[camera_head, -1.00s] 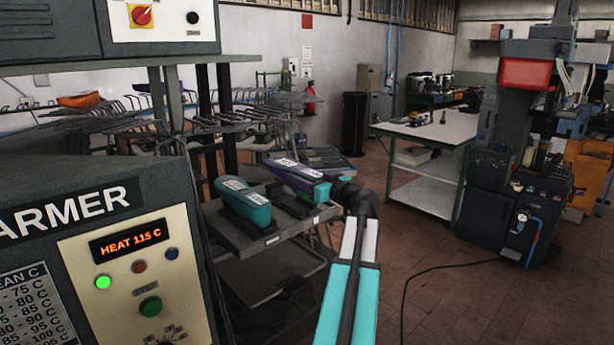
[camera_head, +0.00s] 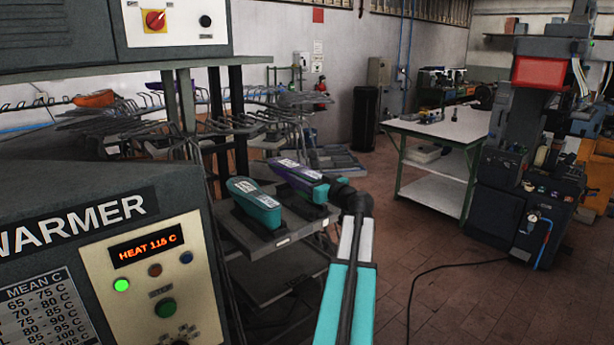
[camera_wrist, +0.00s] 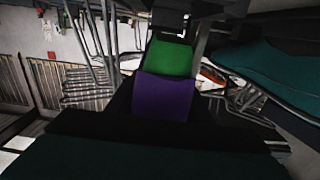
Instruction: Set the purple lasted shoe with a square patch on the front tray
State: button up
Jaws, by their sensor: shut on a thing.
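The purple lasted shoe (camera_head: 298,175) has a pale marked patch on top and a teal-green heel end. I cannot make out the patch's shape. My gripper (camera_head: 336,190) is shut on its heel end. In the wrist view the purple surface (camera_wrist: 165,97) and a green surface (camera_wrist: 168,56) show close up. The shoe is over the right part of a grey tray (camera_head: 262,243), above a dark block; I cannot tell whether it touches. A teal shoe (camera_head: 252,201) with a white label stands on the tray's left part. It also shows in the wrist view (camera_wrist: 270,70).
The warmer (camera_head: 90,260), with a lit HEAT 115 C display, stands close at the left. Racks with wire arms (camera_head: 170,130) are behind the tray. A white table (camera_head: 440,128) and a dark press (camera_head: 510,190) stand at the right. Open floor and a black cable lie in front.

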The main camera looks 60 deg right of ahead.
jog(key=shift+w+d+r, duration=0.1)
jog(key=shift+w+r, duration=0.05)
jog(key=shift+f+b, duration=1.45)
jog(key=shift+b, duration=0.2)
jog(key=shift+f+b, duration=0.75)
jog(key=shift+b, duration=0.5)
dwell(1.0)
jog(key=o, duration=1.7)
jog(key=shift+c, duration=0.2)
jog(key=shift+f, duration=0.1)
jog(key=b+v, duration=0.3)
jog(key=v, duration=1.1)
jog(key=shift+b, duration=0.35)
